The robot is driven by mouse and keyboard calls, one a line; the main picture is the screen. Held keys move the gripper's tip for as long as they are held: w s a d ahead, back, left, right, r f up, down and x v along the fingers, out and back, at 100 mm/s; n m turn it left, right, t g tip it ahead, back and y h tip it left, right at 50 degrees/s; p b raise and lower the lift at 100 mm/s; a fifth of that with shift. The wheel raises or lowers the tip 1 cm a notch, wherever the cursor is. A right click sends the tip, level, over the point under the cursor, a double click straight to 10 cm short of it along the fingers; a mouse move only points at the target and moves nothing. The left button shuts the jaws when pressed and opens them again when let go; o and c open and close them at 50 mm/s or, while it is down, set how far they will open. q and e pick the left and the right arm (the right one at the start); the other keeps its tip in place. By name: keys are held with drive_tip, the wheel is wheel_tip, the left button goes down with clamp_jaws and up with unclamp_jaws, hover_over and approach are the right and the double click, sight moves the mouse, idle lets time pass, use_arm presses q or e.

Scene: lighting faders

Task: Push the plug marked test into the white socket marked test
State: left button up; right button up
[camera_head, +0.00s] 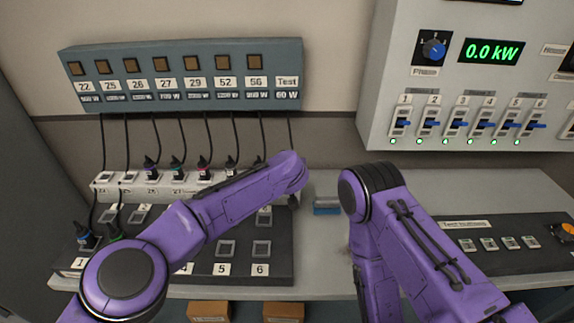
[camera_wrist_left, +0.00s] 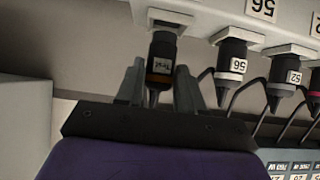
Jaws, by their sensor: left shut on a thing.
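In the left wrist view, where labels appear upside down, the black plug marked Test (camera_wrist_left: 162,50) stands between the fingers of my left gripper (camera_wrist_left: 159,75), which is shut on it. The plug's far end meets the face of the white socket (camera_wrist_left: 172,17); I cannot tell how deep it sits. That socket's own marking is not readable. In the head view my left arm hides the plug, its socket and most of the gripper. The Test label (camera_head: 287,82) shows on the upper grey panel with a cord below it. My right gripper is out of view.
The plug marked 56 (camera_wrist_left: 231,65) sits in the neighbouring socket, with more plugs and cords beside it. A dark board with numbered sockets (camera_head: 227,249) lies in front of the white strip (camera_head: 103,190). A small blue object (camera_head: 326,206) lies between my arms.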

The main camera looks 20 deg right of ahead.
use_arm(q)
drive_tip(key=shift+f+b, duration=0.6)
drive_tip(key=shift+f, duration=0.3)
idle(1.4)
drive_tip(key=o, duration=1.2)
drive_tip(key=shift+o, duration=0.2)
